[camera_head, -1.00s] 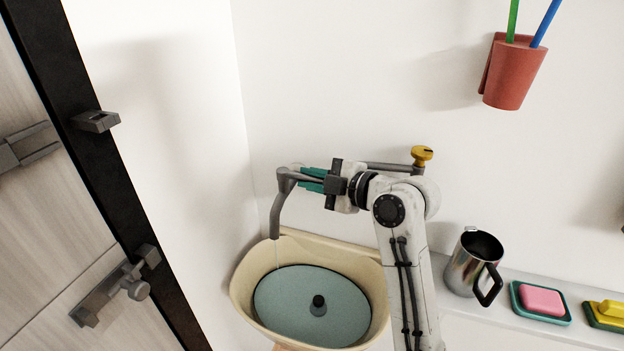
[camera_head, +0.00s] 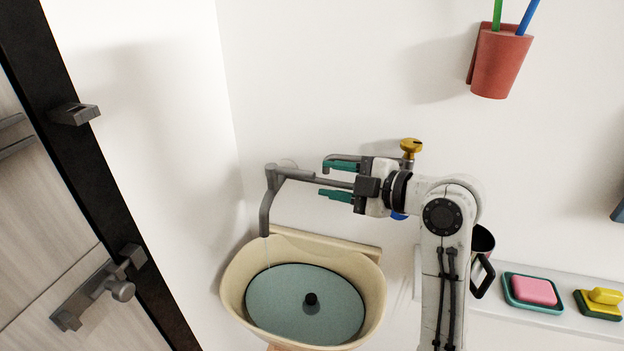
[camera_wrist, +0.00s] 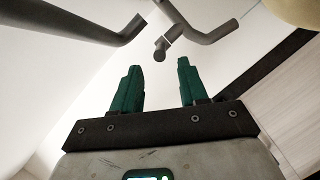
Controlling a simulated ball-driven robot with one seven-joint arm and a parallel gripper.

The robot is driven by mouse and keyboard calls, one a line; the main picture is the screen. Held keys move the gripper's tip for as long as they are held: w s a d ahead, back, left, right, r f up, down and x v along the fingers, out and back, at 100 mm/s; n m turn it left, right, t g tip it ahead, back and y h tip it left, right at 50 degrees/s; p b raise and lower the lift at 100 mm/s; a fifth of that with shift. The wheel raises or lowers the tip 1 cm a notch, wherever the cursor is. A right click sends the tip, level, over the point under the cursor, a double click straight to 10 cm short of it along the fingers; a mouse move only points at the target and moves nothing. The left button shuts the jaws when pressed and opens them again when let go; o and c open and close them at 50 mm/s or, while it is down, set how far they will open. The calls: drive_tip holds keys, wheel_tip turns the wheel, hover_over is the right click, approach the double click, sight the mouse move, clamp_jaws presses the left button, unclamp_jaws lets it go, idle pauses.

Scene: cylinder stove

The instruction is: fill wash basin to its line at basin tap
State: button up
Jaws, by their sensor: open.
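The cream wash basin (camera_head: 375,300) stands below the grey tap spout (camera_head: 265,208). A thin pale stream (camera_head: 267,252) runs from the spout into it. A flat blue-green surface (camera_head: 270,305) fills the basin's lower part, with a black knob (camera_head: 311,299) at its middle. I cannot clearly make out a separate fill line.
A red cup (camera_head: 499,65) hangs on the wall. A door with a handle (camera_head: 85,297) is at left.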

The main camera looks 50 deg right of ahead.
drive_tip(key=shift+p+v, duration=1.45)
drive_tip(key=shift+p, duration=0.55)
